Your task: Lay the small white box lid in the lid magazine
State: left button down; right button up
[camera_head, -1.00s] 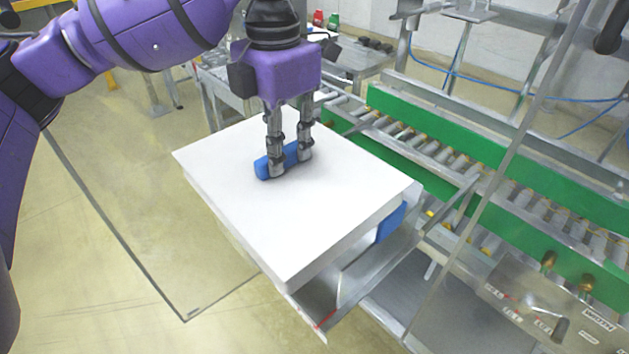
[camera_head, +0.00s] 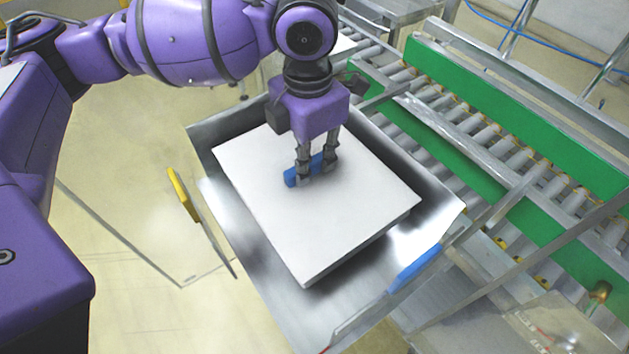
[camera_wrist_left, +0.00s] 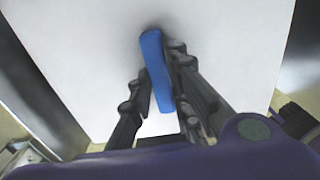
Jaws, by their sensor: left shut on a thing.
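The small white box lid (camera_head: 310,220) lies flat side up within the metal lid magazine (camera_head: 225,246), seen in the head view. A blue handle bar (camera_head: 290,178) stands on the lid's top. My left gripper (camera_head: 316,178) is shut on this blue handle from above. The wrist view shows the fingers (camera_wrist_left: 165,95) on both sides of the blue handle (camera_wrist_left: 153,60), with the white lid (camera_wrist_left: 90,50) filling most of the picture. Whether the lid touches the magazine floor cannot be told. My right gripper is not in view.
A yellow tab (camera_head: 184,195) stands at the magazine's left side and a blue tab (camera_head: 415,268) at its front right edge. A roller conveyor (camera_head: 490,140) with green side rails (camera_head: 520,105) runs along the right. Open floor (camera_head: 130,230) lies to the left.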

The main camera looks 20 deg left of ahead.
pick_arm(q)
jog(key=shift+f, duration=0.85)
notch_tip(320, 180, down, 4)
jog(key=shift+r, duration=0.1)
jog(key=shift+f, duration=0.3)
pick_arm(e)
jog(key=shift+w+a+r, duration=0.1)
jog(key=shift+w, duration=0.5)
pick_arm(q)
jog(key=shift+f, duration=0.1)
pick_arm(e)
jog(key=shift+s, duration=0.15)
pick_arm(q)
jog(key=c, duration=1.6)
grip_release()
jog(key=shift+f, duration=0.1)
jog(key=shift+c, duration=0.2)
